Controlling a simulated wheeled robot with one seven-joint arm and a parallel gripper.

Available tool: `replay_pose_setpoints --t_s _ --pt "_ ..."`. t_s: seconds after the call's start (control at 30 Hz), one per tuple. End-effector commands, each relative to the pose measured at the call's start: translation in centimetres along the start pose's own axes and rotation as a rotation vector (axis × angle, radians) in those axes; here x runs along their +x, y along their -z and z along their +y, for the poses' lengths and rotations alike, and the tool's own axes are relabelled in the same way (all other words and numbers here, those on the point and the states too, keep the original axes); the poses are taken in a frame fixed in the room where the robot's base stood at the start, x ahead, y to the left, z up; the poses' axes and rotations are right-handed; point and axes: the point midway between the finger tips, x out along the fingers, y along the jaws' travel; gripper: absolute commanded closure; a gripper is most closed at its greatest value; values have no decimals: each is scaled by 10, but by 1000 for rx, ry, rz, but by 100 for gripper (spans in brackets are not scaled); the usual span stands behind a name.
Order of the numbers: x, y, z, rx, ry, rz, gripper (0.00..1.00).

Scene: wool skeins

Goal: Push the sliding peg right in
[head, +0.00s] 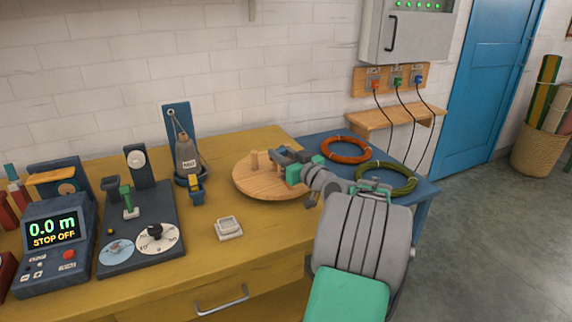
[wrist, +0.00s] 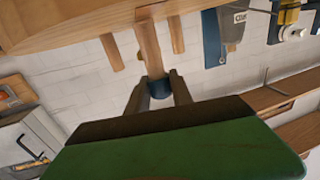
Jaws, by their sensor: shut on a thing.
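A round wooden disc (head: 243,184) with upright pegs lies on the yellow workbench; its edge also shows at the top of the wrist view (wrist: 60,25). My gripper (head: 277,157) is at the disc's right rear part. In the wrist view, my gripper (wrist: 157,86) is shut on a wooden peg (wrist: 149,48) with a dark blue end, apparently the sliding peg. One finger lies on each side of that blue end. Two other wooden pegs stand apart from it, one to its left (wrist: 112,52) and one to its right (wrist: 177,36). In the head view, my gripper hides the held peg.
An orange skein (head: 345,150) and a green skein (head: 386,180) lie on the blue table to the right. A grey weight-like thing (head: 187,157) stands left of the disc. A small white dish (head: 228,229) sits in front. Bare bench top lies around the dish.

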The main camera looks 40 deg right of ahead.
Motion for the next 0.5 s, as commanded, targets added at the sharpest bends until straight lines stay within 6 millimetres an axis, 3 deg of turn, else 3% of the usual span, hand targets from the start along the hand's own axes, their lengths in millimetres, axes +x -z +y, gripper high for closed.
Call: replay_pose_setpoints --t_s 0.3,0.33,0.5 --pt "4 0 1 2 0 -1 100" --pt "4 0 1 2 0 -1 71" --pt "4 0 1 1 0 -1 57"
